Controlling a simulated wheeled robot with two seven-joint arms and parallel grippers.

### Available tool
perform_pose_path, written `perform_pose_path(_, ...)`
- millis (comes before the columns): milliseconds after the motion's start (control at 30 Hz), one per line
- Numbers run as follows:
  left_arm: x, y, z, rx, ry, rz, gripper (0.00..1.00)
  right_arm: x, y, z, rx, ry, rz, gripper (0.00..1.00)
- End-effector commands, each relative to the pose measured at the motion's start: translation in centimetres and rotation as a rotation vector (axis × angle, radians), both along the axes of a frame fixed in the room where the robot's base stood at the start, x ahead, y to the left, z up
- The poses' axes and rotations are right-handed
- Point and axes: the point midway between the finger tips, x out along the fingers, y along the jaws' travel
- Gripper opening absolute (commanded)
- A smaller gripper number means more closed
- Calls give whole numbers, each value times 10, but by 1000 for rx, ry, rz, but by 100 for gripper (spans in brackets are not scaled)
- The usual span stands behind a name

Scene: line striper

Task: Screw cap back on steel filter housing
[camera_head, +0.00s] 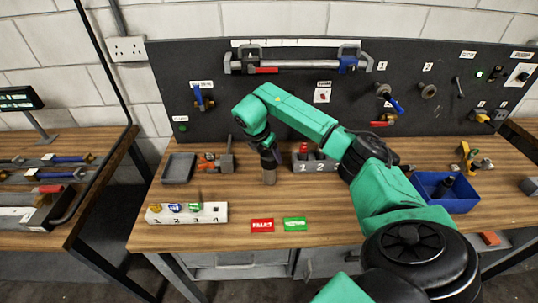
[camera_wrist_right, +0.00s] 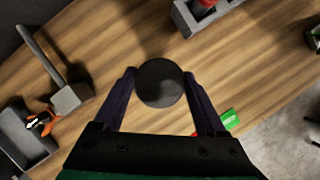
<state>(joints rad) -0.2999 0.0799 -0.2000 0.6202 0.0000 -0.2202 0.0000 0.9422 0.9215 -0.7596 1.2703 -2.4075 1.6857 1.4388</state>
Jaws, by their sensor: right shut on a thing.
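My right gripper (camera_head: 268,155) points down over the middle of the bench. Its two dark fingers (camera_wrist_right: 160,92) are shut on a dark round cap (camera_wrist_right: 160,83), seen from above in the right wrist view. A greyish-brown steel cylinder, the filter housing (camera_head: 269,176), shows upright just below the fingertips in the head view. The fingers hide the join between cap and housing, so I cannot tell whether the cap is seated on it. My left gripper is not in view.
A grey block marked 1 and 2 (camera_head: 300,163) stands close right of the gripper. A white numbered strip (camera_head: 215,213), red card (camera_head: 262,225) and green card (camera_head: 294,224) lie in front. A blue bin (camera_head: 455,205) is right.

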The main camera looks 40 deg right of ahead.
Motion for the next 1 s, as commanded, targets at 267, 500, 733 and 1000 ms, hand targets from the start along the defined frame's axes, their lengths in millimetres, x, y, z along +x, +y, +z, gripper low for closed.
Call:
perform_pose_path(267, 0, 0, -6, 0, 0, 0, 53, -1, 1, -3, -2, 9, -197, 0)
perform_pose_path(500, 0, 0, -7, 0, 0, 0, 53, -2, -1, -2, -9, 9, -399, 0)
perform_pose_path(733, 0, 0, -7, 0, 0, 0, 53, -2, -1, -2, -7, 7, -396, 100)
perform_pose_path(1000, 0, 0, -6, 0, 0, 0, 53, -1, -1, 0, -5, 4, -376, 100)
